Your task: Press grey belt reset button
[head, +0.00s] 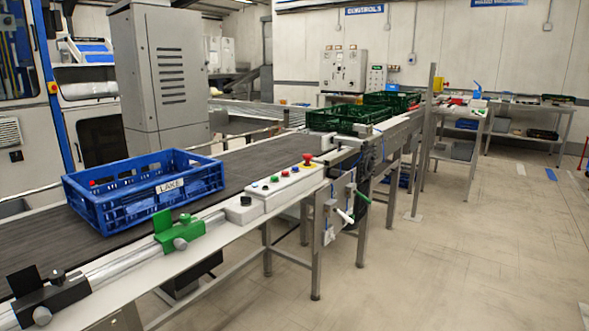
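A white control box (283,188) sits on the near side rail of the conveyor, with several small coloured buttons on its top. At its left end, a smaller white box (244,210) carries a dark round button (245,200), which looks dark grey or black. A red mushroom button (307,158) on a yellow base stands at the right end of the control box. The small buttons' labels are too small to read, so I cannot tell for sure which one is the grey belt reset button. Neither of my grippers is in view.
A blue crate (205,184) labelled "LAKE" sits on the dark belt (245,165). A green clamp (178,229) and a black clamp (48,297) sit on the near rail. Green crates (348,115) stand farther along.

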